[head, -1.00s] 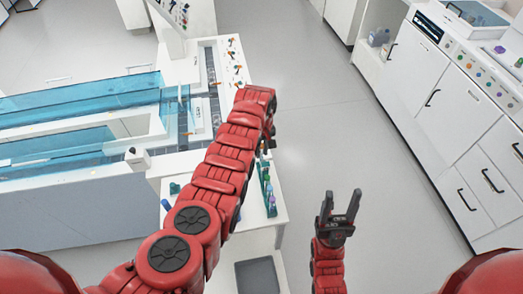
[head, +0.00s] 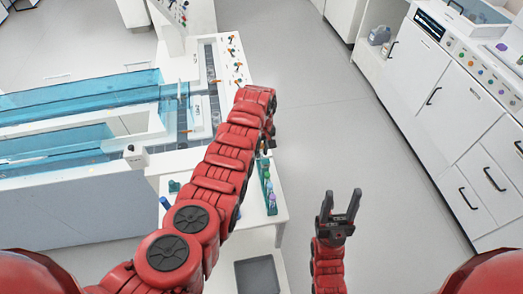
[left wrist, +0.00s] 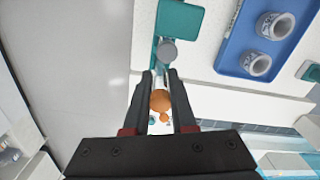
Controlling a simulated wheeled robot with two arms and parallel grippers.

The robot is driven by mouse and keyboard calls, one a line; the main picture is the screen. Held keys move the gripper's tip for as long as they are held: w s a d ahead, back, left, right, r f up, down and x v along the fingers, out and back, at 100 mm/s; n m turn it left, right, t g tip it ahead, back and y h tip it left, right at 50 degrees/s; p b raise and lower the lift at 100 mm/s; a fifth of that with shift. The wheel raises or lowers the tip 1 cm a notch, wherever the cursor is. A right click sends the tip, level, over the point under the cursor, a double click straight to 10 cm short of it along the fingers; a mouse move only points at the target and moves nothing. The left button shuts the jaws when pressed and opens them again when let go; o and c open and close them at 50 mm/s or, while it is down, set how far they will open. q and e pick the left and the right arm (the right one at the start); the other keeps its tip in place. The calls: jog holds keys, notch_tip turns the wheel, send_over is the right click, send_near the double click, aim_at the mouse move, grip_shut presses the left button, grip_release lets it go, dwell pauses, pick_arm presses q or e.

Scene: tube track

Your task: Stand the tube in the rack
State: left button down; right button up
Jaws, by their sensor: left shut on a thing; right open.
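In the left wrist view, my left gripper (left wrist: 165,102) is shut on a tube with an orange cap (left wrist: 160,100). The tube is seen from its cap end, so most of its body is hidden. A grey round cap (left wrist: 167,52) and a teal piece (left wrist: 180,18) lie just beyond the fingertips. In the head view, a narrow teal rack (head: 268,188) with several tubes stands on the white side table, below my left wrist. My left fingers are mostly hidden there by the arm. My right gripper (head: 340,208) is open and empty over the floor.
The white side table (head: 282,205) adjoins a machine with blue clear covers (head: 80,98). A grey bin (head: 257,274) is below. White cabinets (head: 450,110) line the right; the floor between is clear.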

pick_arm(q)
jog(key=shift+f, duration=0.2)
jog(key=shift+f+b, duration=0.45)
jog(key=shift+b, duration=0.15)
jog(key=c, duration=0.7)
grip_release()
jog(key=shift+o, duration=0.2)
jog(key=shift+r, duration=0.15)
